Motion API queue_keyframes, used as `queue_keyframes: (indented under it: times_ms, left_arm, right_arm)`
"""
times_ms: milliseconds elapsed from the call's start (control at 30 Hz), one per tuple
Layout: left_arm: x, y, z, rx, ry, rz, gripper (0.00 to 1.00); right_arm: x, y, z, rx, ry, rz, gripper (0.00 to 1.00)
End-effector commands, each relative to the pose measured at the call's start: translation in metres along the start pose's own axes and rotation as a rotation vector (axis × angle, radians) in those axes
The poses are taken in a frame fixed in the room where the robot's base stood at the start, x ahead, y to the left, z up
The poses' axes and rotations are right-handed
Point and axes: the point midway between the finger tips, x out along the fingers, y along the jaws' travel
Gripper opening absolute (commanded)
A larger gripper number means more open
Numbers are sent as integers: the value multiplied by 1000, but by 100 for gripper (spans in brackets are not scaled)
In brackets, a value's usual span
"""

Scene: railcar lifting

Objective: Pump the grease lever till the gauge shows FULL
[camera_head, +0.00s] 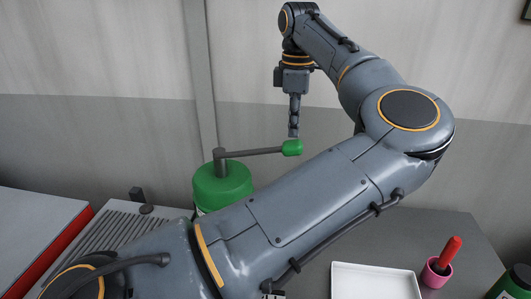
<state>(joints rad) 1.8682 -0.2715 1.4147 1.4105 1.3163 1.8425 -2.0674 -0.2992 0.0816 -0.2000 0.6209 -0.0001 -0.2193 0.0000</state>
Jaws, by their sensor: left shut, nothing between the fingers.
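The grease pump (222,188) is a green cylinder with a short grey post on top. Its grease lever (250,153) is a grey rod running right from the post, close to level, to a green knob (292,148). My left gripper (293,132) points down with its fingers shut and empty. In the picture its tips are just above the knob; I cannot tell whether they touch it. My left arm crosses in front and hides the lower right of the pump. No gauge face shows. My right gripper is not in view.
A grey bench carries a ribbed plate (125,232) at left, a white tray (374,282), a pink cup (434,273) with a red-handled tool (447,253), and a dark green container (512,284) at the right edge. A grey wall stands behind.

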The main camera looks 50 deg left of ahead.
Motion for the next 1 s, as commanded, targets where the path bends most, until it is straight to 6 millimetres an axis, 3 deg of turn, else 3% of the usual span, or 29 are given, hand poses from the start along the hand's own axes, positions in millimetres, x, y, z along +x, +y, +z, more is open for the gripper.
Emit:
queue_keyframes:
  times_ms: [1000]
  left_arm:
    - [33, 0, 0, 0, 0, -1, 0]
  right_arm:
    - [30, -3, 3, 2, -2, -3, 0]
